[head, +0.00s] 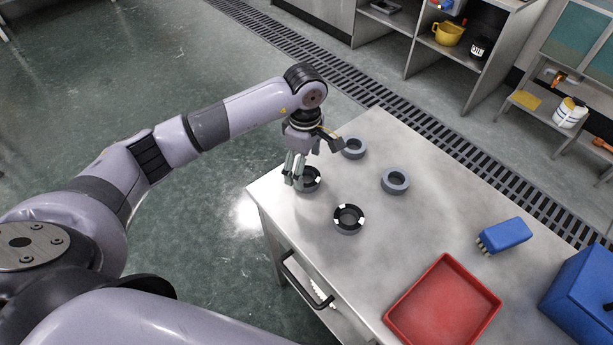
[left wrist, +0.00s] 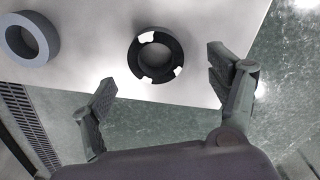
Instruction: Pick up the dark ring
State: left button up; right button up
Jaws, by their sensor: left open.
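A dark ring with white patches (head: 315,184) lies flat near the table's left corner, partly hidden by my left gripper (head: 294,169). It shows whole in the left wrist view (left wrist: 134,62), just beyond and between the fingertips. My left gripper (left wrist: 160,78) is open and empty, its two fingers apart, and I see no contact with the ring. A second ring with a dark top and white patches (head: 348,229) lies closer to the table's front edge. My right gripper is not in view.
Two plain grey rings (head: 353,153) (head: 395,186) lie behind and to the right; one shows in the left wrist view (left wrist: 47,40). A red tray (head: 440,300), a blue brush (head: 505,236) and a blue box (head: 585,290) are farther right on the table (head: 400,235).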

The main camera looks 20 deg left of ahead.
aim_at(307, 174)
pick_arm(q)
jog(key=shift+w+f+p, duration=0.15)
jog(key=shift+f+p, duration=0.15)
jog(key=shift+f, duration=0.9)
jog(key=shift+w+f+p, duration=0.1)
jog(key=shift+f+p, duration=0.2)
jog(key=shift+f, duration=0.85)
jog(key=c, duration=1.3)
jog(key=shift+c, duration=0.3)
jog(key=shift+r, duration=0.15)
